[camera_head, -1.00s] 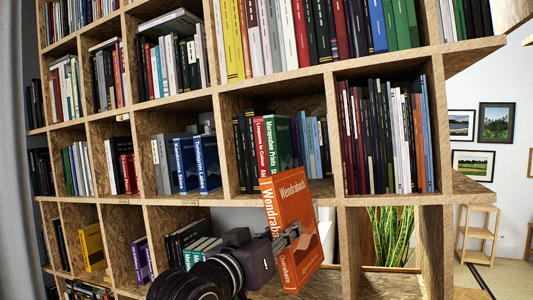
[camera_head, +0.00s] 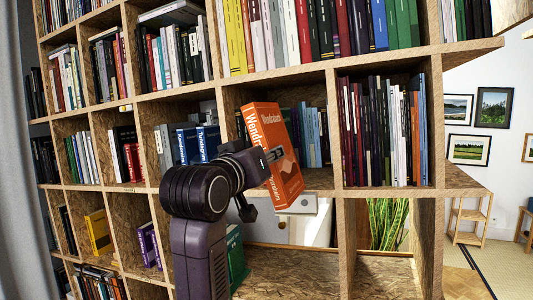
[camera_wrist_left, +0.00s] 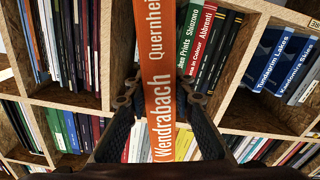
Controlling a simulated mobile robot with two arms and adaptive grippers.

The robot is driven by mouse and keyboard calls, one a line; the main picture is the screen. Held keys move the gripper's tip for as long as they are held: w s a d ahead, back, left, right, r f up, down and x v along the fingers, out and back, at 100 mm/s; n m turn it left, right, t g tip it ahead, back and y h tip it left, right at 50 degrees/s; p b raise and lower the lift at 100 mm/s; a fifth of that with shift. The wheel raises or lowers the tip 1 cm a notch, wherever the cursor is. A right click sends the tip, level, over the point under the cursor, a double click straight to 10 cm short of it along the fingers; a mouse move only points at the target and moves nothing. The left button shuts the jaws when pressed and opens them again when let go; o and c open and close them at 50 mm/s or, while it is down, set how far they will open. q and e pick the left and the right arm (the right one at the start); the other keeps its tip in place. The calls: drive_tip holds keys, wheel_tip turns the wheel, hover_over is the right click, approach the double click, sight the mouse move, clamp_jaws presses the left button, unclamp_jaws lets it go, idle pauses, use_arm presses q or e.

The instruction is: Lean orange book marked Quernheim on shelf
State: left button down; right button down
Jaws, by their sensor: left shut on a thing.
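The orange book (camera_head: 287,182), with "Wendraback" on its cover and spine, is in my left gripper (camera_head: 272,156). In the left wrist view the spine of the orange book (camera_wrist_left: 158,85) also reads "Quernheim", and both fingers (camera_wrist_left: 160,98) press on its sides. The book is upright with a slight tilt, in front of the middle compartment of the bookwall. Its lower end overlaps the shelf edge (camera_head: 322,191) in the picture; I cannot tell whether they touch. The red and green books of that compartment are largely hidden behind it in the head view. My right gripper is not in view.
Blue and grey books (camera_head: 312,135) stand right of the orange book in the same compartment. A compartment of dark and white books (camera_head: 380,130) lies right of the divider (camera_head: 333,130). Blue books (camera_head: 207,143) stand to the left. The compartment below has bare board (camera_head: 320,270).

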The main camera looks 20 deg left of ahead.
use_arm(q)
drive_tip(key=shift+w+r, duration=0.1)
drive_tip(key=shift+w, duration=0.1)
idle(0.4)
drive_tip(key=shift+w+d, duration=0.15)
drive_tip(key=shift+w, duration=0.3)
drive_tip(key=shift+w+f, duration=0.1)
drive_tip(key=shift+f, duration=0.1)
idle(0.3)
idle(0.4)
drive_tip(key=w, duration=1.8)
drive_tip(key=shift+d, duration=0.35)
idle(0.9)
drive_tip(key=shift+w+d+f, duration=0.1)
drive_tip(key=shift+f, duration=0.05)
idle(0.4)
